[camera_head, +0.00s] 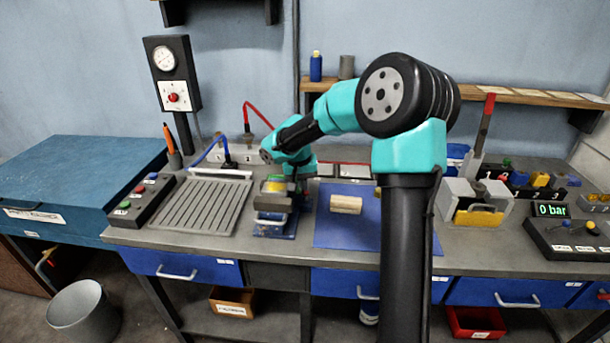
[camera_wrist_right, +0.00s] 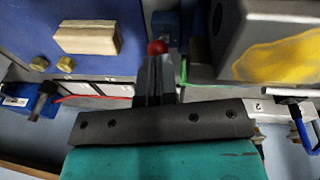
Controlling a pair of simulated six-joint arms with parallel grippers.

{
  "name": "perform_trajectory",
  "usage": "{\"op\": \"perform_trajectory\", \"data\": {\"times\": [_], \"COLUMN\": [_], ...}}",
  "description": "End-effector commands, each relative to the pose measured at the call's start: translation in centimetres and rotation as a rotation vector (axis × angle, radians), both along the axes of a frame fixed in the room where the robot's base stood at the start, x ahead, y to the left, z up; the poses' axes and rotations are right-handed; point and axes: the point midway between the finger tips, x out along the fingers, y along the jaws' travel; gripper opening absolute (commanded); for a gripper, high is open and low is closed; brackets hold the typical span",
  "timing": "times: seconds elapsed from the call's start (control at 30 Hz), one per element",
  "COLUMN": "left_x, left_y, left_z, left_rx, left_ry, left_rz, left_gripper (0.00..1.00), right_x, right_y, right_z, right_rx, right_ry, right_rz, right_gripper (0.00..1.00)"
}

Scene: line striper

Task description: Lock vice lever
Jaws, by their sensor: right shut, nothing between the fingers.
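The vice (camera_head: 271,203) stands on a blue base at the front middle of the bench, with a yellow patch on top. My right gripper (camera_head: 297,188) is over its right side, pointing down; its tips are partly hidden in the head view. In the right wrist view the gripper (camera_wrist_right: 156,75) is shut and empty. A red ball knob (camera_wrist_right: 157,47), which looks like the lever's end, shows just beyond the fingertips; I cannot tell whether they touch. A grey block with yellow paint, likely the vice (camera_wrist_right: 232,40), is to the right. My left gripper is not in view.
A wooden block (camera_head: 346,205) lies on a blue mat (camera_head: 335,235) right of the vice. A ribbed grey tray (camera_head: 203,205) is to its left. My right arm hides part of the bench. A pressure display (camera_head: 551,210) stands at the right.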

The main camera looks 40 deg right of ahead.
Motion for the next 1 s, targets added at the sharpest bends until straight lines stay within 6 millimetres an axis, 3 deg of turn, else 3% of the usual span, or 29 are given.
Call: {"op": "perform_trajectory", "data": {"times": [0.77,1.0], "left_x": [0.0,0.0], "left_y": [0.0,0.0], "left_z": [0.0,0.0], "left_rx": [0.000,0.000], "left_ry": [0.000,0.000], "left_rz": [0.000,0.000], "left_gripper": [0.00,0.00], "right_x": [0.9,1.5], "right_y": [-1.1,-1.6], "right_z": [-0.8,0.5], "right_rx": [0.003,0.001], "right_ry": [0.006,0.002], "right_rz": [-0.001,-0.004], "right_gripper": [0.00,0.00]}}
